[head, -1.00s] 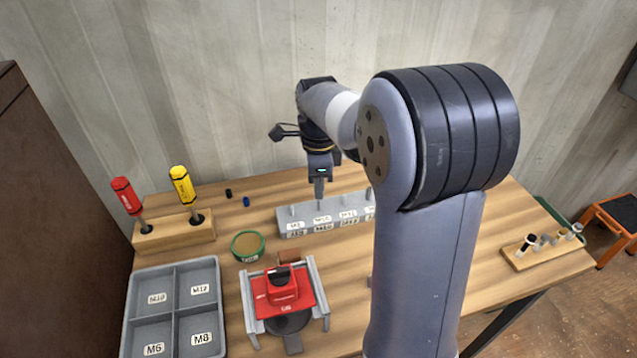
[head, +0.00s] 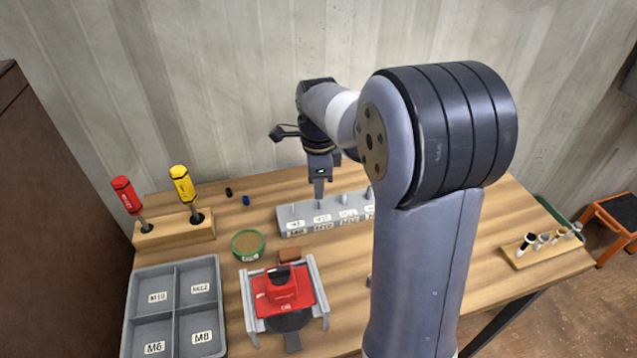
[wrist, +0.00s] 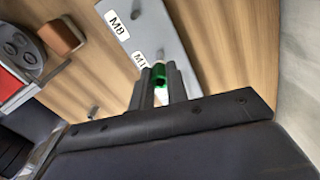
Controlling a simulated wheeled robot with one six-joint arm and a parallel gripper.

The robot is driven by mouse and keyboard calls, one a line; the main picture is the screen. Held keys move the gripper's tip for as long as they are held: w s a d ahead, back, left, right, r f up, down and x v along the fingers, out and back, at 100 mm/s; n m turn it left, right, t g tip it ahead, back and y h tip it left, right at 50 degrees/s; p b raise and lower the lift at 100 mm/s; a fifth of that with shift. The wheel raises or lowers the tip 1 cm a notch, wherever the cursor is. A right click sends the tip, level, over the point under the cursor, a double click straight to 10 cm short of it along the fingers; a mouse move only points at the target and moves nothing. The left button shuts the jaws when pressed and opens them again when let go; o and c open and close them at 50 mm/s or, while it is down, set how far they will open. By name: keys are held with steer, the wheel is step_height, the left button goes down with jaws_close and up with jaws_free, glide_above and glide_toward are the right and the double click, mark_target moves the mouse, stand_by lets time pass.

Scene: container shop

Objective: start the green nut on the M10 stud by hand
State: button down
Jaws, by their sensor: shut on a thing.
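My gripper (head: 319,190) points down over the grey stud block (head: 300,230), at the second stud from the left, the one by the M10 label (head: 323,218). In the wrist view my gripper (wrist: 160,82) is shut on the green nut (wrist: 160,74), which shows between the fingertips. A pale stud tip (wrist: 159,55) seems to show just past the nut. I cannot tell whether the nut touches the stud or its thread. In the head view the nut is hidden by the fingers. The wrist view shows the block's M8 label (wrist: 118,25) and part of another.
Other studs rise close by on the block. A green-rimmed round dish (head: 248,244), a red vise-like fixture (head: 284,290), a grey sorting tray (head: 140,270) and a screwdriver stand (head: 172,235) are to the left. My arm hides the block's right end.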

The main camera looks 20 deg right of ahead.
steer(key=shift+f+b, duration=1.25)
steer(key=shift+f, duration=0.9)
steer(key=m, duration=0.6)
steer(key=shift+m, duration=1.6)
steer(key=shift+m, duration=2)
steer(key=c, duration=1.3)
jaws_free()
